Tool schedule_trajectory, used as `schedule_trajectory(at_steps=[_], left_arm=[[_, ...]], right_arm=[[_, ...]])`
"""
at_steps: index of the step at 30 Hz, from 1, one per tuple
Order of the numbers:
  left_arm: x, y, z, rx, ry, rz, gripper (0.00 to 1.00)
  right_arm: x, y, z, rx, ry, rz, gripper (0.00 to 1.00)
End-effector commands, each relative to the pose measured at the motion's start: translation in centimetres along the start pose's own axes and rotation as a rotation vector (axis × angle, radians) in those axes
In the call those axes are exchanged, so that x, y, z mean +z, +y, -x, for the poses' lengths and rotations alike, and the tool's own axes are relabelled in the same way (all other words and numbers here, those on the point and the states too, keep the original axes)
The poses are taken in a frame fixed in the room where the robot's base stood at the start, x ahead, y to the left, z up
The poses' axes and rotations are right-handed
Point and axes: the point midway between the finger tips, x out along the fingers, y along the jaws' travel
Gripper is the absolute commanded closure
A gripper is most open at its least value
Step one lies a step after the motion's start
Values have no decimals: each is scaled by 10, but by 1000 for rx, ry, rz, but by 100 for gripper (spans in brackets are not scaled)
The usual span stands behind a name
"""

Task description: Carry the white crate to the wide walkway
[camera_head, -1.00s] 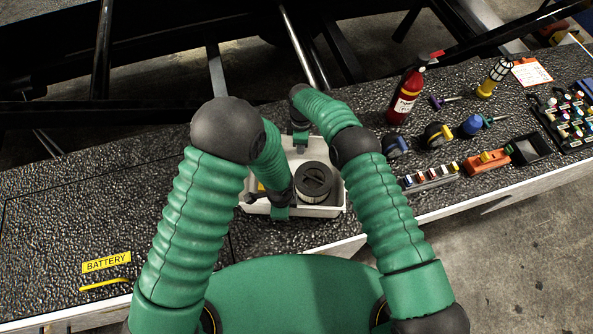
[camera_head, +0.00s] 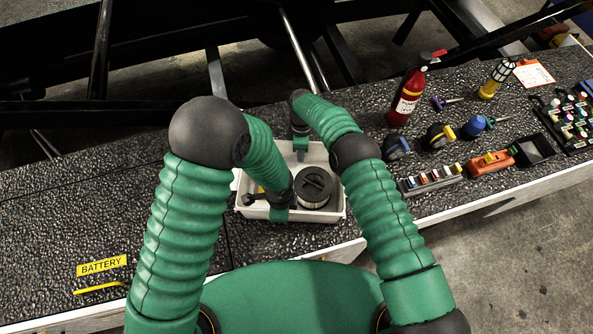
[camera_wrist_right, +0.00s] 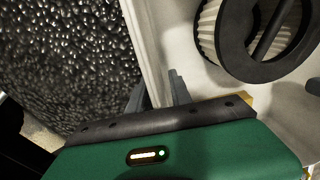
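The white crate (camera_head: 326,215) sits on the black textured deck, with a round black-topped filter (camera_head: 315,186) standing in its right part. Something yellow and black lies at its left. My right gripper (camera_head: 301,150) is at the crate's far wall. In the right wrist view its fingers (camera_wrist_right: 157,95) straddle the crate wall (camera_wrist_right: 147,45), one on each side and close against it. The filter (camera_wrist_right: 250,40) shows there too. My left gripper (camera_head: 280,213) is at the near wall; its fingertips are hidden by its own body. The walkway is not clearly identifiable.
Right of the crate stand a fire extinguisher (camera_head: 407,95), a connector strip (camera_head: 432,180), an orange tool (camera_head: 490,163) and a black bin (camera_head: 533,149). The deck at left is mostly clear, with a BATTERY label (camera_head: 101,265) and yellow handle (camera_head: 99,288). Dark bars stand behind.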

Motion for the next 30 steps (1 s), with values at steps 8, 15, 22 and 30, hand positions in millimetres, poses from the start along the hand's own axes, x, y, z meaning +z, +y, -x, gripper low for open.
schedule_trajectory(at_steps=[8,15,22,30], left_arm=[[0,-1,69,-3,2,3,75],[0,0,86,2,-1,0,75],[0,0,86,2,-1,0,75],[0,0,85,1,0,0,75]], right_arm=[[0,0,0,0,0,0,74],[0,1,8,1,1,0,74],[-1,1,62,4,1,0,74],[-1,1,114,2,1,0,74]])
